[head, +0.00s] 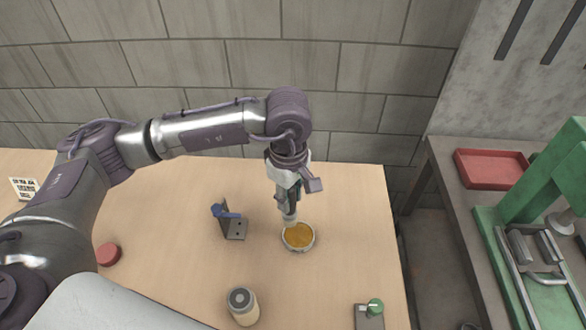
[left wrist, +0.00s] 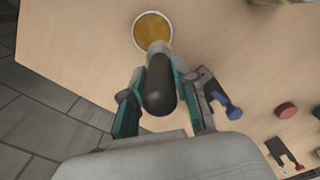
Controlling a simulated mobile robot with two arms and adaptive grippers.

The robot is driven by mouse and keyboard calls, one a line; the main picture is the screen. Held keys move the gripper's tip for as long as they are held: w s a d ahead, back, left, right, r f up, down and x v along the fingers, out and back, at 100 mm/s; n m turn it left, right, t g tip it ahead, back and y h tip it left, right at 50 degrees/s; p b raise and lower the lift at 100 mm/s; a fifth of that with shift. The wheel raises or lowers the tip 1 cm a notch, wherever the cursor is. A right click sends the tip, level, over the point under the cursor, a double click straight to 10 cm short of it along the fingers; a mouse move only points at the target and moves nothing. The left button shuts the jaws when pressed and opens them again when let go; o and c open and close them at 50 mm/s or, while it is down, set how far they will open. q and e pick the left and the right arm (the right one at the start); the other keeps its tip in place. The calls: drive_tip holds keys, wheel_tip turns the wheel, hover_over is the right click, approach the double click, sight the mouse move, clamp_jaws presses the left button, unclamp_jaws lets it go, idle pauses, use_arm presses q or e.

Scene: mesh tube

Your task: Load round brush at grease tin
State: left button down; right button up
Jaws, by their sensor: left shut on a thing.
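The grease tin (head: 298,237) is a low round pale-rimmed tin with amber grease, on the table's right part. It also shows at the top of the left wrist view (left wrist: 152,29). My left gripper (head: 288,203) points down over the tin's back left edge. It is shut on the round brush, whose dark rounded handle (left wrist: 159,88) lies between the teal fingers. The brush's pale end (head: 289,221) overlaps the tin's rim in the head view. I cannot tell whether it touches the grease. My right gripper is not in view.
A metal bracket with a blue clamp (head: 236,228) stands left of the tin. A red tray (head: 490,169) lies on the right bench.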

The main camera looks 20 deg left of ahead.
use_arm(q)
drive_tip(key=n, duration=0.1)
drive_tip(key=d+n+p, duration=0.1)
drive_tip(key=n, duration=0.1)
drive_tip(key=r+n+p, duration=0.1)
drive_tip(key=shift+w+d+r+n, duration=0.1)
drive_tip(key=shift+w+d+n, duration=0.15)
drive_tip(key=shift+n, duration=0.05)
wheel_tip(320, 180, down, 6)
drive_tip(key=n+b, duration=0.1)
drive_tip(key=n, duration=0.1)
drive_tip(key=shift+d+f+b, duration=0.25)
drive_tip(key=shift+b, duration=0.05)
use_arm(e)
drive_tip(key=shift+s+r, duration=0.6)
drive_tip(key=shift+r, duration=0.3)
use_arm(q)
drive_tip(key=shift+w, duration=0.1)
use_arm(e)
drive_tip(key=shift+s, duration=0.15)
use_arm(q)
drive_tip(key=shift+f+b, duration=0.35)
drive_tip(key=shift+b, duration=0.05)
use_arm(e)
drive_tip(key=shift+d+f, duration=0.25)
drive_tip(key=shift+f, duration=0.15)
